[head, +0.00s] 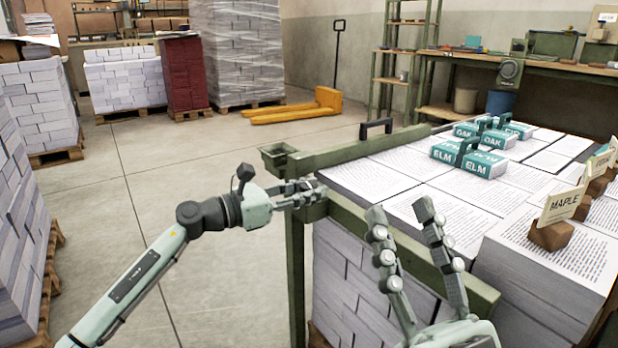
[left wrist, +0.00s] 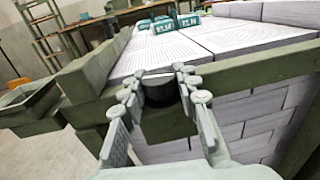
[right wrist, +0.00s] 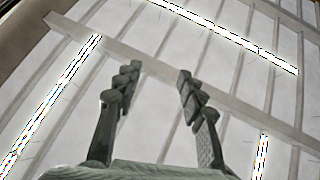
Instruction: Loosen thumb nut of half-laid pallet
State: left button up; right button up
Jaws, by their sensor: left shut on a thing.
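The thumb nut (left wrist: 160,88) is a dark round knob at the corner of a green frame (head: 345,150) around the half-laid pallet's stacked sheets (head: 370,182). My left gripper (left wrist: 157,84) is shut on the nut, one finger on each side of it. In the head view my left gripper (head: 316,190) reaches the frame's near corner from the left, and its fingers hide the nut. My right gripper (head: 401,212) is open and empty, with its fingers pointing up in front of the stack. The right wrist view shows only its open fingers (right wrist: 157,72) against the ceiling.
Teal ELM and OAK blocks (head: 470,157) sit on the sheets. A MAPLE card on a wooden block (head: 552,235) stands at the right. A yellow pallet jack (head: 300,108) stands behind, and brick-like stacks (head: 40,100) line the left. The floor between is clear.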

pick_arm(q)
jog(key=n+t+y+p, duration=0.1)
jog(key=p, duration=0.1)
jog(key=shift+r+t+p, duration=0.15)
jog(key=shift+t+p, duration=0.15)
jog(key=shift+p, duration=0.05)
jog(key=shift+f+n+t+y+p, duration=0.2)
jog(key=shift+n+t+y+p, duration=0.15)
jog(key=shift+p, duration=0.35)
pick_arm(e)
jog(key=w+d+f+g+h, duration=0.1)
jog(key=w+f+g+h, duration=0.1)
jog(key=f+g, duration=0.2)
jog(key=w+d+f+g+h, duration=0.1)
jog(key=f+g, duration=0.4)
jog(key=f, duration=0.6)
jog(key=shift+w+g+h, duration=0.3)
jog(key=shift+w+h, duration=0.15)
jog(key=shift+h, duration=0.05)
jog(key=shift+f, duration=0.1)
pick_arm(q)
jog(key=o, duration=1.2)
jog(key=v, duration=1.2)
jog(key=shift+c, duration=0.3)
